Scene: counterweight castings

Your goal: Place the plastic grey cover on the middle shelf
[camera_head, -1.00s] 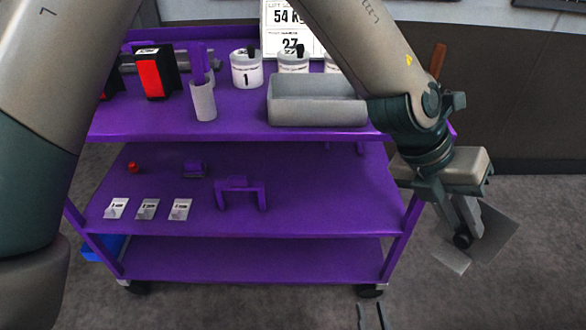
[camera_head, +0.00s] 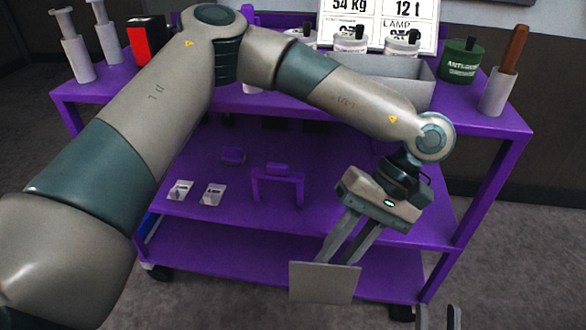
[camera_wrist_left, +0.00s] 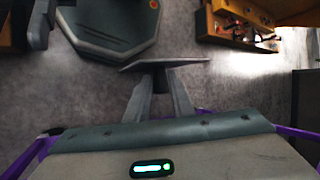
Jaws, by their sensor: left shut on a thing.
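The grey cover (camera_head: 324,283) is a flat, light grey square plate in the head view, hanging in front of the cart's lower shelf. My left gripper (camera_head: 338,258) is shut on its upper edge. In the left wrist view the cover (camera_wrist_left: 165,64) shows nearly edge-on at the fingertips of my left gripper (camera_wrist_left: 162,90). The purple middle shelf (camera_head: 340,205) lies behind and above the cover; my left arm hides part of it. My right gripper (camera_head: 437,318) shows only as two fingertips at the bottom edge, apart and with nothing visible between them.
On the middle shelf stand a purple bracket (camera_head: 277,183) and small white label cards (camera_head: 213,194). Its right part looks clear. The bottom shelf (camera_head: 230,245) looks empty. The top shelf carries a grey bin (camera_head: 390,80), white pots and a green pot (camera_head: 460,62).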

